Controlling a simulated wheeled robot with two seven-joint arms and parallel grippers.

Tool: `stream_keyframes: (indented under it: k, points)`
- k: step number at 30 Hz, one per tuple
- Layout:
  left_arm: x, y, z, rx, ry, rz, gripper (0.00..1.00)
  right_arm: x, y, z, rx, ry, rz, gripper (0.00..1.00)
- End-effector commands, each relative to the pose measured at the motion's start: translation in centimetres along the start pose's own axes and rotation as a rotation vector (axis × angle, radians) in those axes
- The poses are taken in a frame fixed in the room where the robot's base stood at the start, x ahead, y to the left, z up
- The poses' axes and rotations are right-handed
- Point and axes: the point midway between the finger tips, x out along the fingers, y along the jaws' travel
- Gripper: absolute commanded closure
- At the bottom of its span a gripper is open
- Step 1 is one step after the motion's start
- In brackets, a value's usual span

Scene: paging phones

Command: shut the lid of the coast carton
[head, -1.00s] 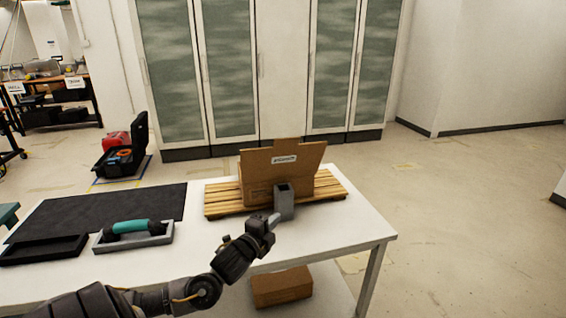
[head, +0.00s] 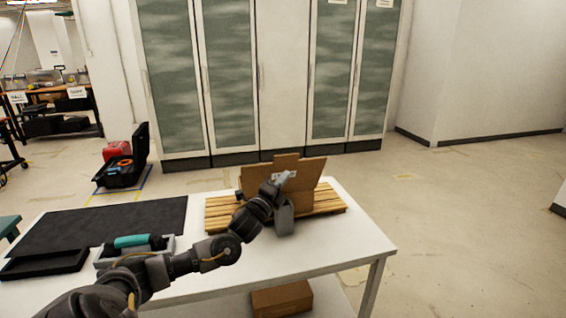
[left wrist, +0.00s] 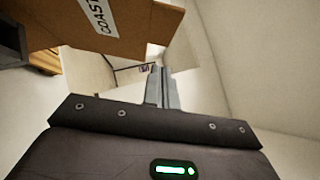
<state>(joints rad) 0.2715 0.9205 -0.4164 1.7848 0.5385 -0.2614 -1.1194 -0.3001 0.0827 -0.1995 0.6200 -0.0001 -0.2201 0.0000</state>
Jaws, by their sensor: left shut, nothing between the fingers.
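The coast carton (head: 302,196) is a brown cardboard box on a slatted wooden pallet (head: 328,204) on the white table. Its lid (head: 312,172) is open and stands up at the back, with a white label on it. The lid (left wrist: 135,35) also fills the top left of the left wrist view, with "COAST" readable on its label. My left gripper (head: 285,177) is shut and empty, raised in front of the lid and overlapping its label. The closed fingers (left wrist: 158,78) look apart from the lid in the left wrist view. My right gripper is out of view.
A dark mat (head: 100,222), a black tray (head: 45,263) and a teal-handled tool (head: 135,241) lie on the table's left. The table's right front is clear.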

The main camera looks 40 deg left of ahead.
Motion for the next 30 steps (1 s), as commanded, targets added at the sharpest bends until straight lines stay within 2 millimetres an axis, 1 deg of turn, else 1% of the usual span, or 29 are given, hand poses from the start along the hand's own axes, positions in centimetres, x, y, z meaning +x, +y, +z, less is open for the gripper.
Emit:
stream_keyframes:
  k: [1, 3, 6, 9, 16, 26, 30]
  points:
    - [1.2, -0.4, 0.2, 0.0, -0.003, 0.0, 1.0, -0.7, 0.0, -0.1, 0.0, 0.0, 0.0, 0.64]
    - [2.3, -0.4, 0.3, 0.001, -0.002, 0.0, 1.0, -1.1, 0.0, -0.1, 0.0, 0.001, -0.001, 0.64]
    - [3.2, -0.3, 1.6, 0.003, -0.002, 0.002, 1.0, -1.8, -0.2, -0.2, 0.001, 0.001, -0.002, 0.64]
    - [3.9, -0.1, 2.2, 0.002, -0.001, 0.003, 1.0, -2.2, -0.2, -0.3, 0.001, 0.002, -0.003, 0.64]
    - [4.5, 0.1, 2.8, 0.0, 0.001, 0.002, 1.0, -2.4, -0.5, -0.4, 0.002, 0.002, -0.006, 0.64]
    - [4.5, 0.1, 2.8, -0.002, 0.0, 0.003, 1.0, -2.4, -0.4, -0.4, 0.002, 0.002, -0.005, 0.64]
    - [5.2, -0.2, 2.7, -0.017, 0.005, 0.014, 1.0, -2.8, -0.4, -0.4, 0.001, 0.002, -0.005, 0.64]
